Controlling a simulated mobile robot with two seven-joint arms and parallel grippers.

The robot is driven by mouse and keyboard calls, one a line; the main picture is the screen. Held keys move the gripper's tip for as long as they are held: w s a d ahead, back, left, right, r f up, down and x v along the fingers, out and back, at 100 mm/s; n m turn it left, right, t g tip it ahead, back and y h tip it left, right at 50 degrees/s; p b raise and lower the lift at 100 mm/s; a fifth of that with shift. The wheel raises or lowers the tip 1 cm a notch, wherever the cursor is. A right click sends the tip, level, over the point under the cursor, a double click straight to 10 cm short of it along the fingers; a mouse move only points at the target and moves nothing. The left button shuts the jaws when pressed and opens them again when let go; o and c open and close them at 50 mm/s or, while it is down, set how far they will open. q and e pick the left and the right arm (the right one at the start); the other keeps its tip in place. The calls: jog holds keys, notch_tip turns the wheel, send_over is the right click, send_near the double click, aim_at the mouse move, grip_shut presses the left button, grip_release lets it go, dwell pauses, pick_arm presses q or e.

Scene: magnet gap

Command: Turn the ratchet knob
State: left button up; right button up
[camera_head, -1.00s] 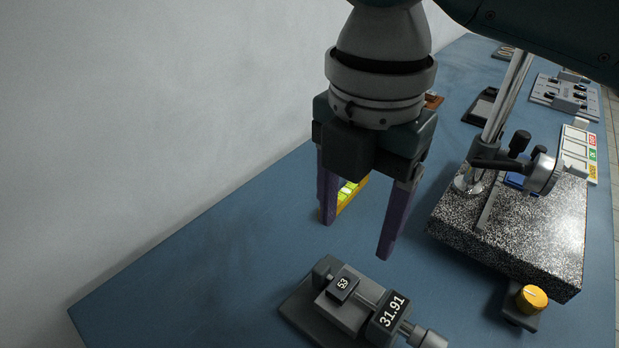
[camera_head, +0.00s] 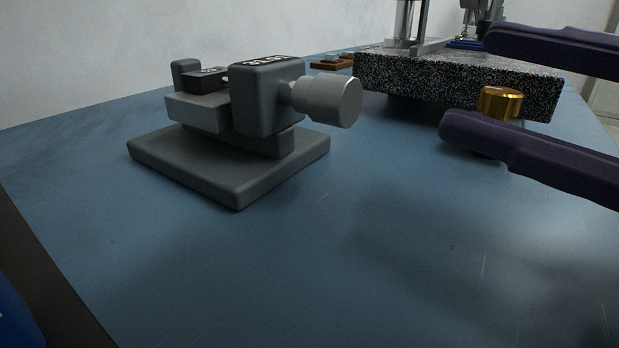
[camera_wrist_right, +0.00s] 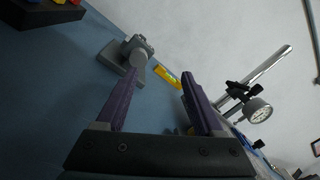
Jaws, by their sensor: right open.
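The ratchet knob (camera_head: 330,101) is a smooth silver cylinder on the right end of a grey micrometer device (camera_head: 265,98). The device stands on a flat grey base plate (camera_head: 190,168) on the blue table. Its display shows on top at too steep an angle to read. My right gripper (camera_head: 468,82) comes in from the right with two dark purple fingers, open and empty. Its fingertips are apart from the knob, to its right. In the right wrist view, the knob (camera_wrist_right: 138,58) shows near the left fingertip, beyond the open fingers (camera_wrist_right: 160,75). My left gripper is not in view.
A speckled granite block (camera_head: 450,78) with a metal post stands behind. A gold knob (camera_head: 499,102) shows between my fingers, farther back. A dark edge with a blue thing (camera_head: 12,318) is at the lower left. The table (camera_head: 380,250) before the device is clear.

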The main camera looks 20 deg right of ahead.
aim_at(352, 104)
jog(key=shift+s+a+f+n+g+y, duration=0.2)
jog(key=shift+s+f+n+g, duration=0.1)
jog(key=shift+s+f+n, duration=0.15)
jog(key=shift+s+a+f+n+g+y, duration=0.1)
jog(key=shift+s+f+n+g+y, duration=0.15)
jog(key=shift+s+f+n, duration=0.2)
jog(key=shift+s+a+f+n+g, duration=0.1)
jog(key=shift+a+n+g, duration=0.05)
jog(key=shift+n+g, duration=0.15)
jog(key=shift+w+a, duration=0.2)
jog(key=p+x, duration=0.1)
jog(key=x, duration=0.1)
jog(key=p+x, duration=0.2)
jog(key=x, duration=0.1)
jog(key=p+x, duration=0.2)
jog(key=x, duration=0.1)
jog(key=shift+d+r, duration=0.1)
jog(key=shift+r, duration=0.2)
jog(key=shift+w+a+f+p, duration=0.25)
jog(key=shift+w+a+p, duration=0.25)
jog(key=shift+w+a, duration=0.1)
pick_arm(q)
notch_tip(352, 104, up, 5)
jog(key=shift+w+r, duration=0.1)
pick_arm(e)
grip_shut()
